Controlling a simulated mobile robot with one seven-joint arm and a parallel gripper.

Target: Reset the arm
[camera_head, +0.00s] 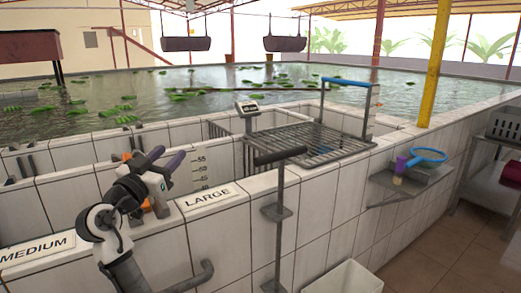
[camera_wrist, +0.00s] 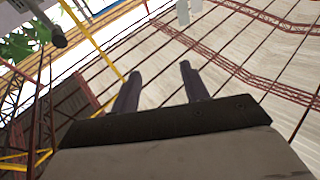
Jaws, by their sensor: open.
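My gripper (camera_head: 169,153) is at the left in the head view, raised above the white tiled wall near the LARGE label. Its two dark purple fingers point up. In the wrist view my gripper (camera_wrist: 160,70) shows its fingers apart with nothing between them. My arm rises from the bottom left of the head view and is bent.
The LARGE sign (camera_head: 208,197) and MEDIUM sign (camera_head: 37,249) lie on the tiled ledge. A metal rack (camera_head: 300,140) with a blue handle and a scale (camera_head: 248,108) stand right of my gripper. A yellow post (camera_head: 435,60) and a shelf (camera_head: 405,185) are further right.

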